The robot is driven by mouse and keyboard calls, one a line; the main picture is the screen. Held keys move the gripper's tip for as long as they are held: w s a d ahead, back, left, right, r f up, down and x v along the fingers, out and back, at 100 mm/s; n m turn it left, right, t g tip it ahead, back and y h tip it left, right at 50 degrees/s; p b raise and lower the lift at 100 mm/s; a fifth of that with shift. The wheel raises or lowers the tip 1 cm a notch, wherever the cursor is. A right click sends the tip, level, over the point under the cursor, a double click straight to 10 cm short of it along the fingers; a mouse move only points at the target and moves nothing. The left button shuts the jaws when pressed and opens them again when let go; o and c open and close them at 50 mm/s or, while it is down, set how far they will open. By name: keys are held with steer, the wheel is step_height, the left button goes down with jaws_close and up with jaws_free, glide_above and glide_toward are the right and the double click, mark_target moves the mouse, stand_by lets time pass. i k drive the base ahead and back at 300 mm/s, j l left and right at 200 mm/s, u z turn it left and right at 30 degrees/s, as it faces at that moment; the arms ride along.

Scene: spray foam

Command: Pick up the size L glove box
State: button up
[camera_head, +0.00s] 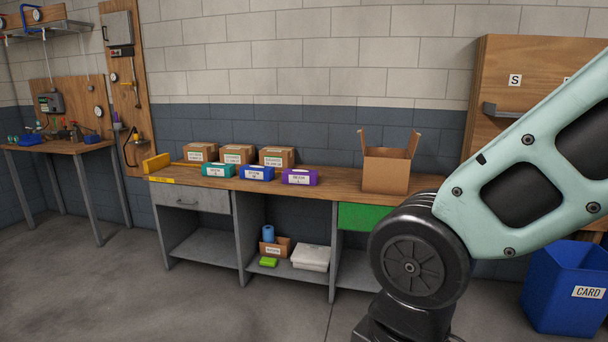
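Three small labelled boxes stand in a row along the front of the wooden workbench top (345,190): a teal box (216,170), a blue box (256,173) and a purple box (299,177). They look like the glove boxes. Their white labels are too small to read surely, so I cannot tell which is size L. All three sit upright, apart from one another. My arm crosses the right side of the view, well away from them. My gripper is not in view.
Several cardboard boxes (239,154) stand behind the row. An open carton (385,172) stands at the bench's right. A blue bin marked CARD (566,290) is on the floor at right. A board (512,73) marked S is behind my arm. Floor in front is clear.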

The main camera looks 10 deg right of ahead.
mark_target(290, 176)
steer(key=i+l, duration=0.25)
steer(key=i, duration=0.45)
steer(key=i+l+z, duration=0.1)
steer(key=i+l, duration=0.15)
steer(key=i, duration=0.4)
steer(key=i+l, duration=0.2)
steer(key=i, duration=0.5)
steer(key=i+l+z, duration=0.1)
steer(key=i, duration=0.55)
steer(key=i+l, duration=0.25)
steer(key=i, duration=0.45)
